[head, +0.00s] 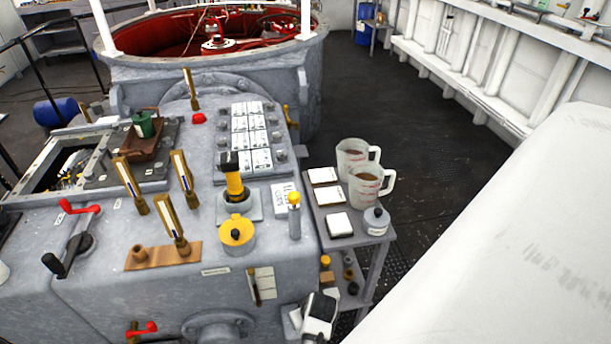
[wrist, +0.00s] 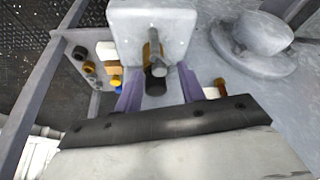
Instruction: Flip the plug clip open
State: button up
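In the wrist view, a pale grey plate (wrist: 125,35) carries the plug (wrist: 154,82), which has a brass-brown body and a black end. A grey metal clip (wrist: 157,66) lies over the front of the plug. My gripper (wrist: 160,76) is open, with one purple finger to each side of the plug. I cannot tell whether either finger touches it. In the head view, my gripper (head: 319,314) shows at the bottom, at the console's right front corner. The plug and clip are not clear in that view.
A small side table (head: 346,240) with measuring jugs (head: 366,187) and a lidded jar (head: 376,221) stands right of the console (head: 130,290). Its shelf items show at left in the wrist view. A round flange (wrist: 262,45) projects to the right of the plate.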

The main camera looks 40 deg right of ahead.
jog(key=shift+f, duration=0.15)
jog(key=shift+c, duration=0.5)
grip_shut()
jog(key=n+y, duration=0.1)
jog(key=n, duration=0.1)
jog(key=shift+d+n+p, duration=0.15)
jog(key=shift+n+p, duration=0.15)
jog(key=shift+n, duration=0.1)
jog(key=shift+d+n+y, duration=0.1)
jog(key=shift+n+y, duration=0.5)
jog(key=shift+n, duration=0.9)
